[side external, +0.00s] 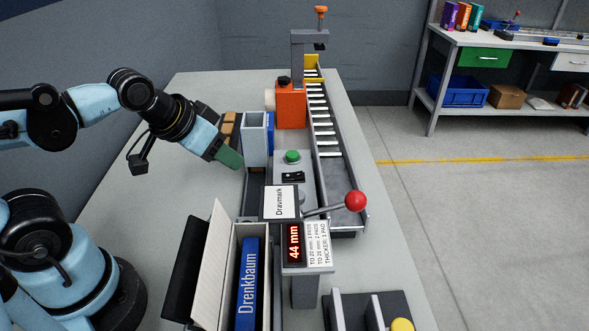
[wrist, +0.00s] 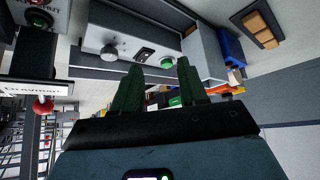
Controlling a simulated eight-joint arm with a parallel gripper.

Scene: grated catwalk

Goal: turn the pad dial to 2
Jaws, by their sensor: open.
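The control panel shows in the wrist view (wrist: 92,38) as a pale strip. On it sit a round grey dial (wrist: 109,52), a black switch or readout (wrist: 145,54) and a green button (wrist: 167,62). The dial's setting is too small to read. In the side view the panel carries the green button (side external: 292,156) and the black part (side external: 293,177); the dial seems hidden behind the Dravmark sign (side external: 281,202). My gripper (side external: 230,159) is open and empty, left of the panel beside a grey upright holder (side external: 255,138). Its green fingers (wrist: 159,66) show in the wrist view, apart from the dial.
A red display (side external: 294,243) reads 44 mm beside a card (side external: 318,242) of pad counts by thickness. A red-knobbed lever (side external: 355,201) sticks out right. An open box (side external: 217,270) holds a blue Drenkbaum book (side external: 248,285). An orange unit (side external: 291,105) stands behind.

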